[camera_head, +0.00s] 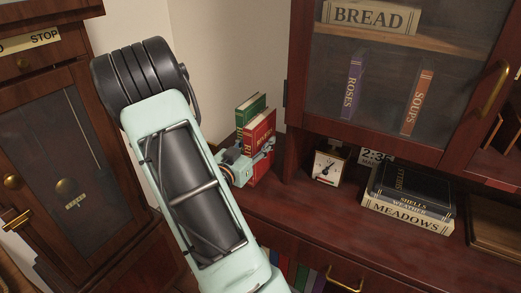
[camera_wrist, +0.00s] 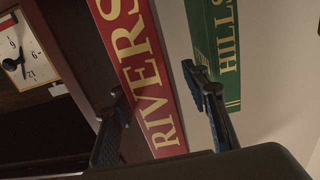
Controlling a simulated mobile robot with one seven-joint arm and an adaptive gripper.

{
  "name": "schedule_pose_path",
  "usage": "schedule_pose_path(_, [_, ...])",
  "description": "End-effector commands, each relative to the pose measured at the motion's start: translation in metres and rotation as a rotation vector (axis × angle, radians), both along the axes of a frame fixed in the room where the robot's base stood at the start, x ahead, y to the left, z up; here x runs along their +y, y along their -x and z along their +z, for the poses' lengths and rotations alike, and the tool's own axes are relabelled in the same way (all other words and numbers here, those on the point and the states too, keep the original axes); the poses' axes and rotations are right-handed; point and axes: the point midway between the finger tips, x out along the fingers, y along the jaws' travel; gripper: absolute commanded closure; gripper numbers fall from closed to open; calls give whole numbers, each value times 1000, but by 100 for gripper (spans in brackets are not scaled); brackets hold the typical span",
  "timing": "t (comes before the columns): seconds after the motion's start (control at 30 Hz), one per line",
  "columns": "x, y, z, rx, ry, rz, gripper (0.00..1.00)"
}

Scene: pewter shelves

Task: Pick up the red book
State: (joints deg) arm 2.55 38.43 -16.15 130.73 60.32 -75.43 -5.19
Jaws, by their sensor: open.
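The red book (camera_head: 262,128), with gold lettering, stands upright on the cabinet counter in the corner by the wall, in the head view. In the wrist view its spine reads RIVERS (camera_wrist: 135,55). My gripper (camera_head: 262,155) is at the lower part of the red book. In the wrist view my open gripper (camera_wrist: 155,88) has a finger on either side of the red spine. The right finger overlaps the gap between the red book and a green book. I cannot tell whether either finger touches the red book.
The green book (camera_head: 247,107), reading HILLS in the wrist view (camera_wrist: 222,50), stands beside the red one. A small clock (camera_head: 327,167) stands right of them, also in the wrist view (camera_wrist: 18,60). Stacked books (camera_head: 408,200) lie further right. A glass-door cabinet (camera_head: 330,85) rises above.

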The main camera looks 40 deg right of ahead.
Motion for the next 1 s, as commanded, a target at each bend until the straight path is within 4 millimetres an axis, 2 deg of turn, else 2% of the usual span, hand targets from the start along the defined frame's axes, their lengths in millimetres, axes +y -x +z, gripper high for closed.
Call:
schedule_pose_path(0.1, [-8,-3,0,1,0,1,58])
schedule_pose_path(0.33, [-8,-3,0,1,0,2,59])
schedule_pose_path(0.7, [-8,-3,0,1,-1,2,100])
schedule_pose_path(1.0, [-8,-3,2,-1,3,1,100])
